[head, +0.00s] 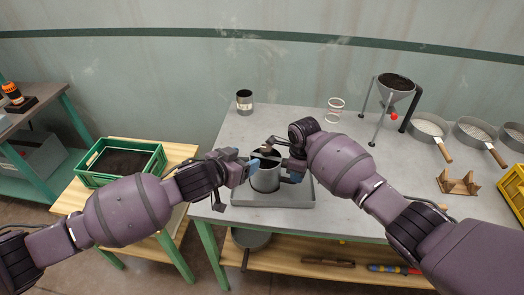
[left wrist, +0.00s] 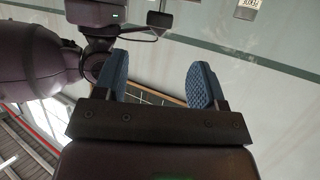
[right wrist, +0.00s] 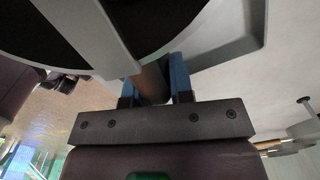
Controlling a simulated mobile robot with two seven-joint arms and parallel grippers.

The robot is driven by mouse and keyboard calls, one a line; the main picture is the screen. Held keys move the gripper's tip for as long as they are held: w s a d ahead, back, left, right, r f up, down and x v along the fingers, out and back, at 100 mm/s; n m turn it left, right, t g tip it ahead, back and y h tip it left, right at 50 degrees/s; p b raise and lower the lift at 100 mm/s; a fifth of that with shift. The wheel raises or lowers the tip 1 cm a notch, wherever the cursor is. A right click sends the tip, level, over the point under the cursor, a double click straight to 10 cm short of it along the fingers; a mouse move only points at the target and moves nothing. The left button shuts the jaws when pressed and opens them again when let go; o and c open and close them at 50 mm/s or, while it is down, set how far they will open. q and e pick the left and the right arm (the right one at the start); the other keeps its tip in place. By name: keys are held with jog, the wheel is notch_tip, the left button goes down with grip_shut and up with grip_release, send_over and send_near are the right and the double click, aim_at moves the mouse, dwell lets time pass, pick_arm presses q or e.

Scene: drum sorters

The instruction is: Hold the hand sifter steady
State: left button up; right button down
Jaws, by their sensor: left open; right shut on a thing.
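The hand sifter (head: 266,181), a grey metal cup with a dark inside, stands upright over a grey tray (head: 300,200) in the head view. In the right wrist view its curved rim and a grey bar across its mouth (right wrist: 106,35) fill the top. My right gripper (head: 291,178) is shut on the sifter's brown handle (right wrist: 152,84), at the cup's right side. My left gripper (head: 251,167) is open beside the cup's upper left. In the left wrist view its two blue fingers stand apart (left wrist: 158,88) with nothing held between them. My arms hide part of the sifter.
A green crate of dark soil (head: 120,163) stands on the wooden table at left. A funnel on a stand (head: 397,88), round sieves (head: 428,126) and a wooden rest (head: 458,184) are at right. A grey can (head: 244,102) and a white ring stand (head: 335,110) stand at the back.

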aim_at(262, 150)
pick_arm(q)
jog(key=x, duration=0.9)
jog(key=shift+d, duration=0.1)
jog(key=c, duration=0.9)
jog(key=shift+m+h, duration=0.3)
jog(key=shift+w+m+g+h, duration=0.15)
jog(key=shift+m+g+h, duration=0.95)
jog(key=shift+m+g, duration=0.2)
